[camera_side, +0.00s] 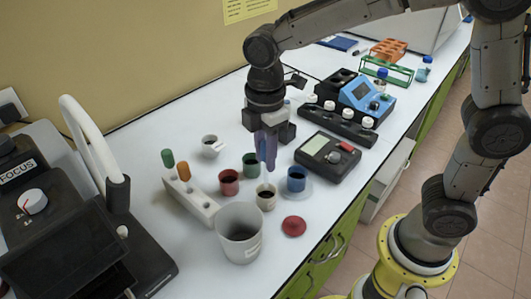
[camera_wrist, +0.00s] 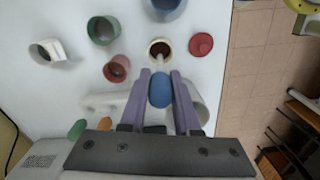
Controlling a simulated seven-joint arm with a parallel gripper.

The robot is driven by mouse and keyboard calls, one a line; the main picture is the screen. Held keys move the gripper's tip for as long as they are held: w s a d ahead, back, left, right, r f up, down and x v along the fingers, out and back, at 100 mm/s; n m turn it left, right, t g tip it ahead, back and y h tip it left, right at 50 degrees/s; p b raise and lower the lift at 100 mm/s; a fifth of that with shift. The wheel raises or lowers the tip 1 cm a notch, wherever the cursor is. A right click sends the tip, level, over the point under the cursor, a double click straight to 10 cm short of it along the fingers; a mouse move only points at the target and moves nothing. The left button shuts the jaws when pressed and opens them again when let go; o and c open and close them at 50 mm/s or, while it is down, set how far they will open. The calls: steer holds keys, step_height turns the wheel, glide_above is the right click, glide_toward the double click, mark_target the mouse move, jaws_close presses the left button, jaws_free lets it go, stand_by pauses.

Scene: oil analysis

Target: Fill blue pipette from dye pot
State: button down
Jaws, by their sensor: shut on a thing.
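My gripper (camera_side: 267,150) points down over the bench and is shut on the blue pipette. In the wrist view, the pipette's blue bulb (camera_wrist: 159,92) sits between the two purple fingers. Its pale tip (camera_wrist: 160,62) points at a small cream pot (camera_wrist: 151,48) with dark contents, likely the dye pot. The fingers hide most of the pipette in the side view.
Close around stand a blue pot (camera_side: 297,180), a red pot (camera_side: 229,187), a green pot (camera_side: 251,170) and a big grey beaker (camera_side: 240,240). A red lid (camera_side: 294,226) lies to the right. A white rack (camera_side: 200,203) holds green and orange pipettes. A grey meter (camera_side: 326,158) is behind.

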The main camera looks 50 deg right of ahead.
mark_target(265, 187)
steer(key=shift+f, duration=0.4)
steer(key=shift+f, duration=0.35)
steer(key=shift+f, duration=0.65)
stand_by(0.5)
steer(key=shift+f, duration=0.35)
steer(key=shift+f, duration=0.3)
steer(key=shift+f, duration=0.35)
steer(key=shift+f, duration=0.3)
